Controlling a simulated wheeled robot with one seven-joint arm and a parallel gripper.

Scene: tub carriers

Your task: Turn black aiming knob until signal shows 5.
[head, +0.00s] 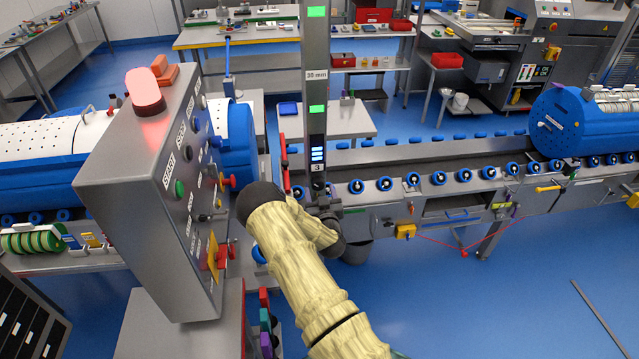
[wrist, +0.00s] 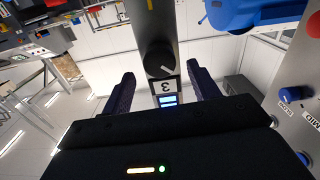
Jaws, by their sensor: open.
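The black aiming knob (wrist: 159,58) is round with a pale pointer line and sits on the face of a grey post (wrist: 138,22) in the wrist view. Beside it is a white label reading 3, upside down there. The signal bars (wrist: 167,100) glow blue next to the label, partly cut off by my gripper's body. In the head view the signal (head: 317,154) shows three lit blue bars above the label 3. My gripper (wrist: 163,80) is open, its dark fingers on either side of the post, not visibly touching the knob. In the head view the knob is not clearly visible.
A grey control box (head: 150,170) with a lit red lamp (head: 145,90) stands left of my arm. A roller conveyor (head: 440,165) with a blue drum (head: 562,122) runs right. The post carries green lights (head: 317,109). Blue floor (head: 480,310) is open at front right.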

